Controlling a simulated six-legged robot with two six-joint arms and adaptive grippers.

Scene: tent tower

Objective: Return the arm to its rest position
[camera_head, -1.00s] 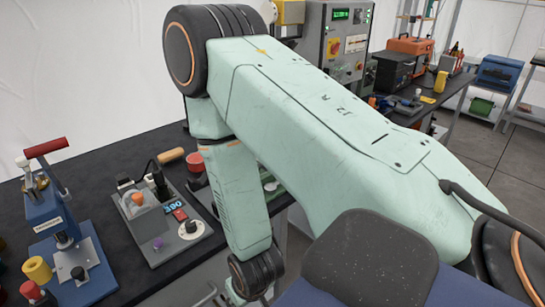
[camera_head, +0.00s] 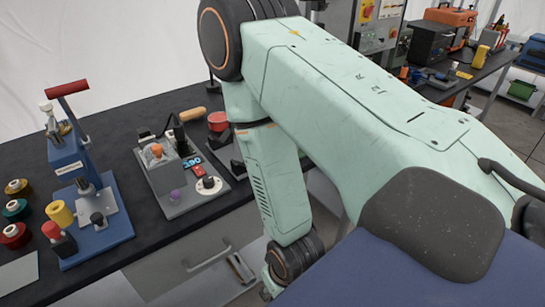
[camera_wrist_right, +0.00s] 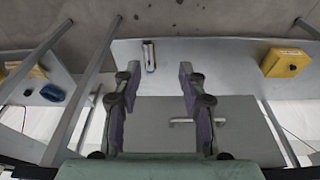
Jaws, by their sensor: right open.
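My right arm fills the middle and right of the head view; its pale green links bend downward beside the dark bench (camera_head: 140,85). My right gripper (camera_wrist_right: 158,80) shows in the right wrist view, with its two fingers wide apart and nothing between them. It faces a grey shelf (camera_wrist_right: 215,60) and a grey drawer front with a handle. In the head view the gripper itself is hidden below the arm's lower joint. My left gripper is not in view.
On the bench stand a blue press (camera_head: 90,190) with a red handle, a grey control box (camera_head: 180,175) and several coloured spools. A second bench (camera_head: 450,75) stands at the back right.

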